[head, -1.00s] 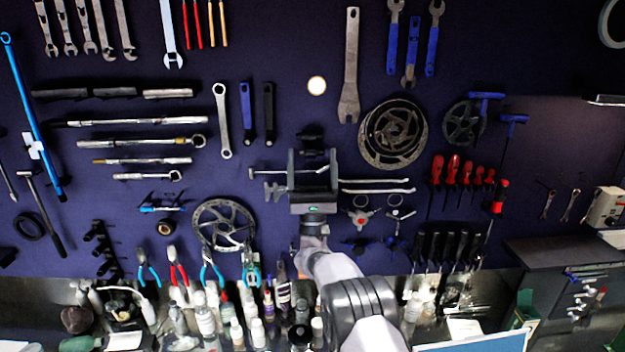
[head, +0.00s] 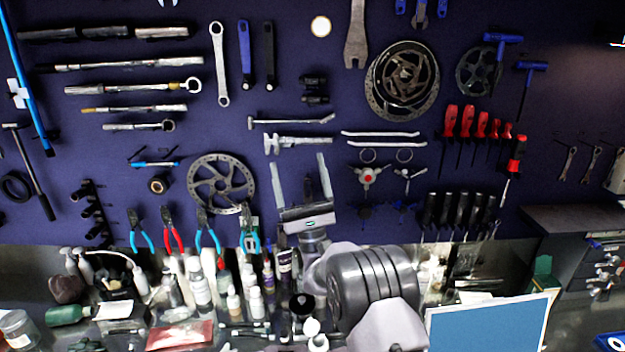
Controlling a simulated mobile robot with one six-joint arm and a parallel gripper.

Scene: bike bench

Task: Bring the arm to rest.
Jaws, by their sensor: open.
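My gripper (head: 301,185) shows in the middle of the head view, at the end of my arm. Its two fingers point up and stand apart, with nothing between them. Behind it is the dark blue tool wall (head: 330,70). The gripper appears in front of the lower part of the wall, just below an adjustable wrench (head: 297,142). The gap between gripper and wall cannot be told from this view. My arm hides part of the bench below.
Bottles (head: 200,287) and a red packet (head: 180,335) crowd the bench at lower left. A blue panel with a white edge (head: 485,325) stands at lower right. Pliers (head: 172,232), a brake disc (head: 221,183) and red-handled screwdrivers (head: 465,122) hang on the wall.

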